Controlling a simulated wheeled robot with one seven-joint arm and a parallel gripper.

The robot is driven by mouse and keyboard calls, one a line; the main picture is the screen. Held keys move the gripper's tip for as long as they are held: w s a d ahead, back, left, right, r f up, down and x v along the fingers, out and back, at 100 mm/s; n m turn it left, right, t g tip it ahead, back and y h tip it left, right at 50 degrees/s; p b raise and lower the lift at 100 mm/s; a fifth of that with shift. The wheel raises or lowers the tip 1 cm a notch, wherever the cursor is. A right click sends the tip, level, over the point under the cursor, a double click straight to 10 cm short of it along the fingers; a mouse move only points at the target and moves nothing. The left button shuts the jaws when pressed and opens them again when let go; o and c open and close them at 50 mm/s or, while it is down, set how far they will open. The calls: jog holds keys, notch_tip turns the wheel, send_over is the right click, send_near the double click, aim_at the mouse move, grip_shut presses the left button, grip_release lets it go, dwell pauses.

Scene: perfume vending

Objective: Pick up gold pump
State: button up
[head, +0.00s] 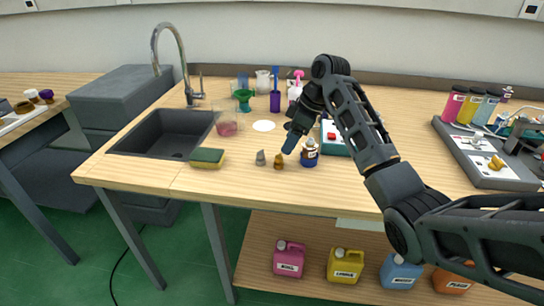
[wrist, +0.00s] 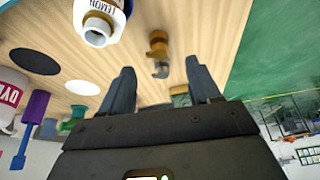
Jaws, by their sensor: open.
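The gold pump (head: 279,162) stands on the wooden table near its front edge, just right of a grey pump (head: 261,158). In the wrist view the gold pump (wrist: 158,42) lies beyond my fingertips, roughly centred between them, with the grey pump (wrist: 161,70) behind it. My gripper (head: 290,146) is open and empty, pointing down and to the left, close above and slightly right of the gold pump. In the wrist view my two fingers (wrist: 160,66) are spread apart with a clear gap. Neither finger appears to touch the pump.
A sponge (head: 207,158) and sink (head: 165,132) are left. A teal device (head: 336,140) sits behind the bottle. The table's front edge is near; the floor drops beyond.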

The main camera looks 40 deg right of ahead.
aim_at(283, 163)
jog(key=shift+x, duration=1.2)
jog(key=shift+s+d+p+x, duration=0.15)
jog(key=shift+p+x, duration=0.15)
jog(key=shift+x, duration=1.05)
jog(key=shift+s+d+p+x, duration=0.15)
jog(key=shift+p+x, duration=0.1)
jog(key=shift+x, duration=1.1)
jog(key=shift+f, duration=0.15)
jog(key=shift+c, duration=0.3)
jog(key=c, duration=1)
